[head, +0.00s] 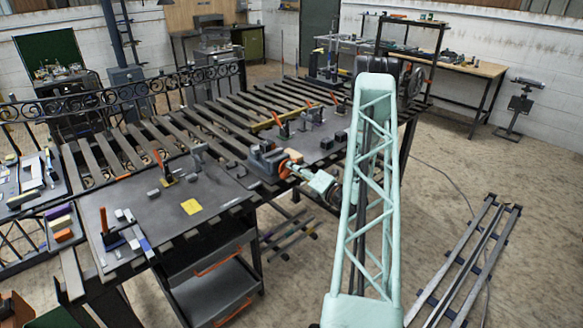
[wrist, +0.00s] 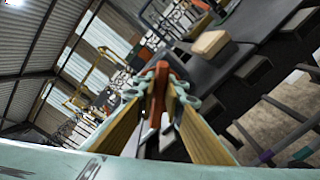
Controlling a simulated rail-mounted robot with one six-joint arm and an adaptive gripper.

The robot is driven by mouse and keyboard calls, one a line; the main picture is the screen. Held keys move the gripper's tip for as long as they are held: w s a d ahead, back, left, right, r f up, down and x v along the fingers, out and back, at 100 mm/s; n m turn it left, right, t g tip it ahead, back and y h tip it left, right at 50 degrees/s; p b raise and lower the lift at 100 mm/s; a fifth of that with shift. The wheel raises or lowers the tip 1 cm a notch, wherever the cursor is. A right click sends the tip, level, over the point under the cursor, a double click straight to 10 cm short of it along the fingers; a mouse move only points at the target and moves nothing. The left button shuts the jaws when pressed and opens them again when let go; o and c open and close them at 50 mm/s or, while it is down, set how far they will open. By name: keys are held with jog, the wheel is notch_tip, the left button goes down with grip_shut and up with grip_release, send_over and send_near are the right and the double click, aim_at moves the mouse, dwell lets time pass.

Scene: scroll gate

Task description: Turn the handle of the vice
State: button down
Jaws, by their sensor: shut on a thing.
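The vice (head: 264,160) is a dark grey body at the front edge of the slatted metal table, near the middle of the head view. Its orange-red handle (head: 286,171) is on the side facing my arm. My mint-green gripper (head: 300,172) reaches in from the right, at the handle. In the wrist view my gripper (wrist: 168,88) has its two fingers shut on the orange-red handle (wrist: 164,66), which stands between the fingertips. The fingers hide part of the handle.
A drawer cart (head: 210,285) is under the table. Metal rails (head: 465,262) lie on the floor at right.

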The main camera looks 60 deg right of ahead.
jog(key=m, duration=0.2)
jog(key=f+m+p, duration=0.1)
jog(key=m, duration=0.2)
jog(key=shift+s+d+m, duration=0.1)
jog(key=shift+m, duration=0.2)
jog(key=m, duration=0.3)
jog(key=m+p, duration=0.1)
jog(key=shift+f+m, duration=0.25)
jog(key=shift+m, duration=0.05)
jog(key=m, duration=0.3)
jog(key=m+p, duration=0.1)
jog(key=m, duration=0.1)
jog(key=shift+a+f+m, duration=0.25)
jog(key=shift+f+m, duration=0.05)
jog(key=shift+f, duration=0.05)
jog(key=shift+a+f+m+p, duration=0.15)
jog(key=shift+m+p, duration=0.15)
jog(key=shift+m, duration=0.9)
jog(key=shift+a+f+m+p, duration=0.1)
jog(key=shift+m+p, duration=0.2)
jog(key=shift+m, duration=0.9)
jog(key=c, duration=2.7)
grip_release()
jog(key=shift+r, duration=0.1)
